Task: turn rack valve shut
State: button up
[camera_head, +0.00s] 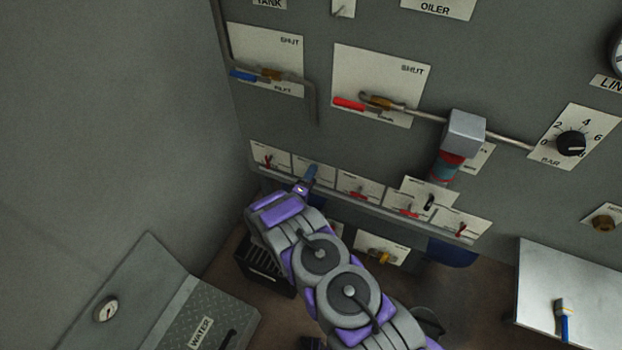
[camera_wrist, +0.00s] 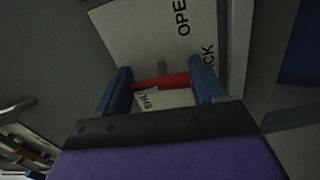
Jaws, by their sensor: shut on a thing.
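In the wrist view, a red valve handle (camera_wrist: 162,81) lies crosswise between the two blue fingers of my gripper (camera_wrist: 163,88), which is shut on it. Behind it is a white label plate (camera_wrist: 140,32) with partly cut-off words that look like "OPEN", "RACK" and "SHUT". In the head view, my gripper (camera_head: 309,180) is at the second plate from the left in the low row of small valve plates.
Red-handled valves sit on neighbouring plates, one to the left (camera_head: 267,162) and one to the right (camera_head: 360,193). Above are a blue-handled valve (camera_head: 243,76) and a larger red-handled valve (camera_head: 348,104) with pipes. A grey WATER box (camera_head: 160,300) stands at lower left.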

jog(key=shift+a+n, duration=0.3)
jog(key=shift+n, duration=0.3)
jog(key=o, duration=1)
jog(key=shift+f, duration=0.1)
jog(key=shift+s, duration=0.35)
jog(key=p+v, duration=0.3)
jog(key=v, duration=1.3)
jog(key=shift+s+a, duration=0.25)
jog(key=shift+s, duration=0.05)
